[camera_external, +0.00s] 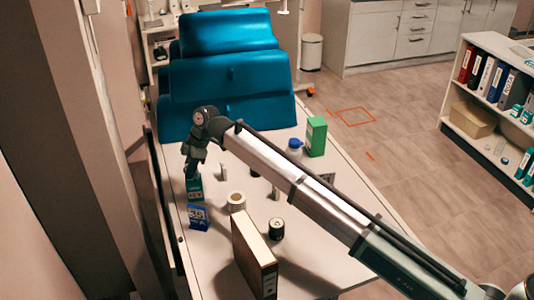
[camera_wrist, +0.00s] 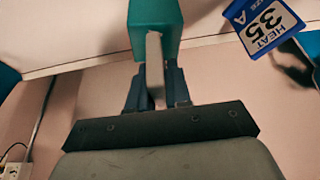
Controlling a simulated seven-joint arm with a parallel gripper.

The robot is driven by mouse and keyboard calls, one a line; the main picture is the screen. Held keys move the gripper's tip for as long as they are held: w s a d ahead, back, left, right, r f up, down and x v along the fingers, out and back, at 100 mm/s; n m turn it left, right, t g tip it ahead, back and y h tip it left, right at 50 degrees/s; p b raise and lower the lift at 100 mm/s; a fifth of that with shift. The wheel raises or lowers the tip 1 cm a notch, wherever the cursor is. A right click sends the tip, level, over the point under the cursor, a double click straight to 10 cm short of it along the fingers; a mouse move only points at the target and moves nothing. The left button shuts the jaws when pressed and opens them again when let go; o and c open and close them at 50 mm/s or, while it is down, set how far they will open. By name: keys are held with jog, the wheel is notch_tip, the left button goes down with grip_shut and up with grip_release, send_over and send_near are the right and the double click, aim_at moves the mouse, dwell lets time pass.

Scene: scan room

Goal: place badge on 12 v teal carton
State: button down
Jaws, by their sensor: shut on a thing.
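The teal carton (camera_external: 194,186) stands near the left edge of the table, with a dark label on its lower front. My gripper (camera_external: 190,173) is right above it, tilted downward. In the wrist view the teal carton (camera_wrist: 155,18) fills the top centre. My gripper (camera_wrist: 155,90) there is shut on a thin pale grey piece, which looks like the badge (camera_wrist: 154,58) seen edge-on. Its far end overlaps the carton in the picture; I cannot tell whether they touch. The badge's face is hidden, and I cannot make it out in the external view.
A blue box marked 35 (camera_external: 198,217) stands just in front of the carton, and shows in the wrist view (camera_wrist: 262,27). A white roll (camera_external: 236,201), a black can (camera_external: 276,229), a brown binder (camera_external: 254,258) and a green box (camera_external: 316,137) stand on the table. Blue padded furniture (camera_external: 225,75) is behind.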

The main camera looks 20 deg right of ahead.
jog(key=shift+f, duration=0.15)
jog(key=c, duration=1.1)
grip_release()
jog(key=shift+o, duration=0.2)
jog(key=v, duration=1.2)
